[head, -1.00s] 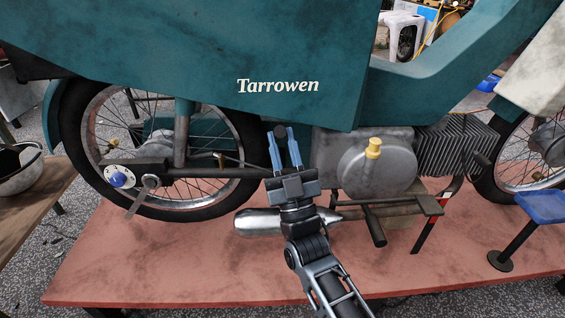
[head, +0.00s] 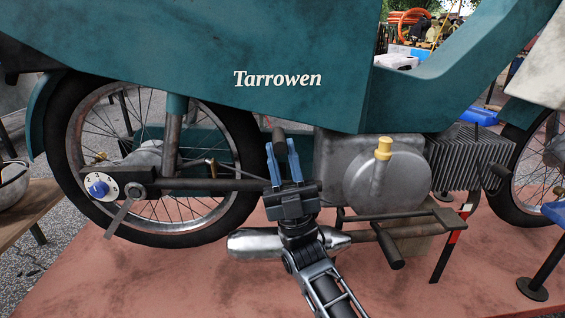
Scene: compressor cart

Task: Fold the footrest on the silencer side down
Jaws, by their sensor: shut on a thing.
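The silencer (head: 270,243) is a shiny metal cylinder low on the near side of the teal motorcycle, partly hidden behind my gripper and arm. My gripper (head: 284,158) points up in front of the frame, between the rear wheel and the engine. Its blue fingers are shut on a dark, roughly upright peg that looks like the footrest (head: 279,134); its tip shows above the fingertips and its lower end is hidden. Another dark peg (head: 390,250) sticks out low and toward me, right of the silencer.
A stand with a red band (head: 450,238) is to the right. The red platform (head: 180,280) is clear in front.

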